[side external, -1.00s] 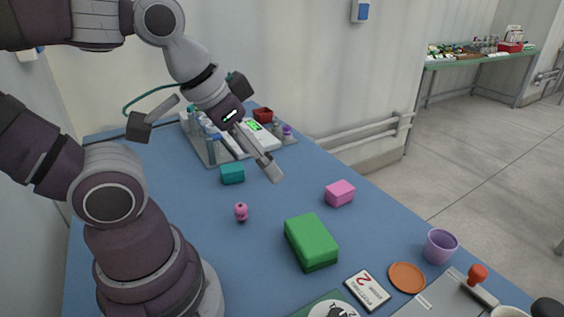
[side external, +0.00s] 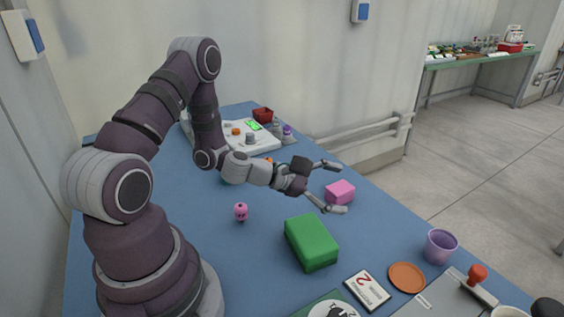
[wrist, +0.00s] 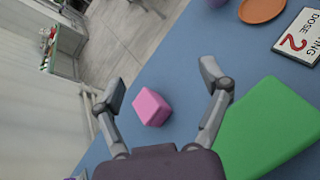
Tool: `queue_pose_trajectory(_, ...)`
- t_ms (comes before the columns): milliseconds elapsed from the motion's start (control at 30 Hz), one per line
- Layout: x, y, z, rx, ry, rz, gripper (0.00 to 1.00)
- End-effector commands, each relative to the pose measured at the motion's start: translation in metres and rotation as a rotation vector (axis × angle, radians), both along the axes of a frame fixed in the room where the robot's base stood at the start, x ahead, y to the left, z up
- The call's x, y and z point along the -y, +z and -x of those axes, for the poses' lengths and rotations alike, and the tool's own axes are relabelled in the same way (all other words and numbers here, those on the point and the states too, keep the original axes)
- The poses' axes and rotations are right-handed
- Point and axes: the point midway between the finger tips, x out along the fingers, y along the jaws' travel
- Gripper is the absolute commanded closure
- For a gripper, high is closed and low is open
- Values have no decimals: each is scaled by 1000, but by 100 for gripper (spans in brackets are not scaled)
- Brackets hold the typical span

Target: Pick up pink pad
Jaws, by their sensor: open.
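The pink pad (side external: 340,192) is a small pink block on the blue table, near its right-hand edge. In the wrist view the pink pad (wrist: 152,107) lies ahead of and between my fingers, nearer the left one. My gripper (side external: 337,187) is open and empty, with its fingers spread toward the pad. In the side view the fingertips appear on either side of the pad's left part. The wrist view also shows my gripper (wrist: 162,85) with both fingers apart; I see no contact with the pad.
A large green block (side external: 311,241) lies in front of the pad. A small pink figure (side external: 241,211) stands to the left. A purple cup (side external: 440,246), an orange disc (side external: 407,277) and a card marked 2 (side external: 368,290) lie toward the front right. The table around the pad is clear.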

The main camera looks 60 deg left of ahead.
Motion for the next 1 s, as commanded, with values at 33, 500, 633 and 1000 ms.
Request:
queue_pose_trajectory(33,-18,-16,3,-41,158,146,24)
queue_pose_trajectory(500,-62,-61,-15,-101,540,471,24)
queue_pose_trajectory(633,-62,-67,-28,-103,543,472,24)
queue_pose_trajectory(1000,-65,-87,-73,-103,542,473,24)
